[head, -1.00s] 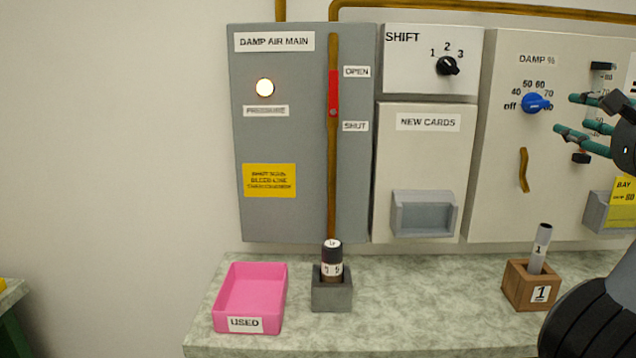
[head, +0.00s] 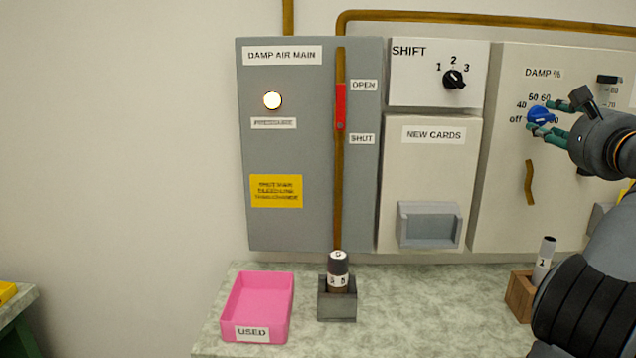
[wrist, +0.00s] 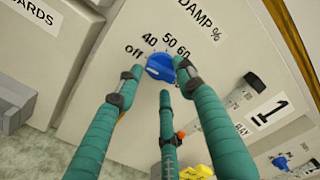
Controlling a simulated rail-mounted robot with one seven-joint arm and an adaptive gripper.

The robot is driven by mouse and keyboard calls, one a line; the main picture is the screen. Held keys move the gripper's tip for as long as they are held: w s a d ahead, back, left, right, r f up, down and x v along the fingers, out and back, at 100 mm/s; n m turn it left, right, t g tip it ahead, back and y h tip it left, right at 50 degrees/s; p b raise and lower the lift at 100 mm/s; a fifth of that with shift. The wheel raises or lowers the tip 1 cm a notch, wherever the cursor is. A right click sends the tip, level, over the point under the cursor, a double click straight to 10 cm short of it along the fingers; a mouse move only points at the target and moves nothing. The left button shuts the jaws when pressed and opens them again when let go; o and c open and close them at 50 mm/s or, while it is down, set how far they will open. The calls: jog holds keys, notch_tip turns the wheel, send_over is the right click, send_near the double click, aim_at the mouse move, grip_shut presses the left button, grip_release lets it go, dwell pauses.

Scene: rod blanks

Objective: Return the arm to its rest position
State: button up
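My gripper (head: 548,117) has teal fingers and is in front of the DAMP % panel at the right of the head view. Its fingertips overlap the blue knob (head: 538,116) in that view. In the wrist view, my gripper (wrist: 160,76) has its fingers spread apart, with the blue knob (wrist: 160,67) showing between the tips. It looks open, with nothing held. I cannot tell whether any fingertip touches the knob. My arm comes in from the lower right of the head view.
The panel (head: 500,215) stands close behind the fingers. Open space lies left.

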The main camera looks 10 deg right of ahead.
jog(key=m+p, duration=0.4)
jog(key=m, duration=0.1)
jog(key=shift+w+a+r+p, duration=0.1)
jog(key=shift+a+r+p, duration=0.1)
jog(key=shift+p, duration=0.1)
jog(key=shift+f+m+p, duration=0.3)
jog(key=shift+m+p, duration=0.35)
jog(key=shift+m, duration=0.55)
